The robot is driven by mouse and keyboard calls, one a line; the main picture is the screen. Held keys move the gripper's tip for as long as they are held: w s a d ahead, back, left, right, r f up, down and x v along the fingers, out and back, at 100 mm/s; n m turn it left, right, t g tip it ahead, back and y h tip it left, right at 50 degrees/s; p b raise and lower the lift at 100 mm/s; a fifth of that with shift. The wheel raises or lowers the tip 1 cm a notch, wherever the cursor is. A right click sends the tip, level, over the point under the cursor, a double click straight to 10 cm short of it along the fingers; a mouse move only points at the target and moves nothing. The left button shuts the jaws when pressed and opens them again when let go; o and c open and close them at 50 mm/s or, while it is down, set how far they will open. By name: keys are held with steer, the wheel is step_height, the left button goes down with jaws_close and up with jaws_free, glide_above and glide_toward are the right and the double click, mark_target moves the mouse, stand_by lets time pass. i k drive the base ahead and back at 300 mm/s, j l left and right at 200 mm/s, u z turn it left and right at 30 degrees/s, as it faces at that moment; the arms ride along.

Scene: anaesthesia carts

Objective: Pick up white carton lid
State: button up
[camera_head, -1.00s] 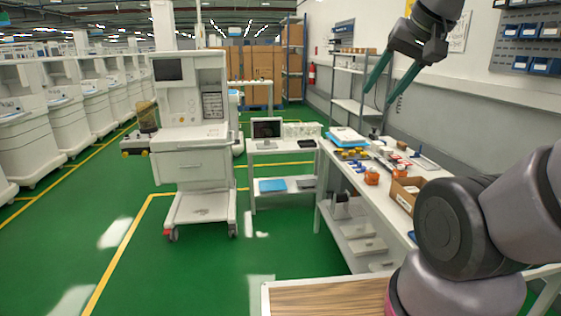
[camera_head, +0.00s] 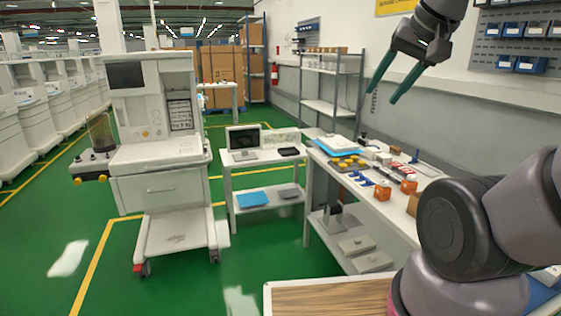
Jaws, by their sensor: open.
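I cannot single out a white carton lid for certain. A flat white item (camera_head: 337,142) lies on a blue sheet at the far end of the right-hand workbench (camera_head: 385,212).
Yellow parts, orange containers (camera_head: 408,184) and small items crowd the bench top. An anaesthesia cart (camera_head: 160,190) stands at the left, and a small table (camera_head: 266,200) with a monitor (camera_head: 243,139) in the middle. A wood-topped surface (camera_head: 325,299) is close in front. Green floor between is clear.

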mark_target(335, 143)
steer(key=i+j+z, duration=0.25)
steer(key=i+j, duration=0.15)
steer(key=i, duration=0.3)
steer(key=i+j+z, duration=0.2)
steer(key=i+j, duration=0.3)
steer(key=i, duration=0.15)
steer(key=i+j+z, duration=0.1)
steer(key=i+j, duration=0.35)
steer(key=i+j+z, duration=0.15)
steer(key=i+j, duration=0.3)
steer(key=j, duration=0.15)
steer(key=i+j+z, duration=0.1)
steer(key=i+j, duration=0.3)
steer(key=j, duration=0.2)
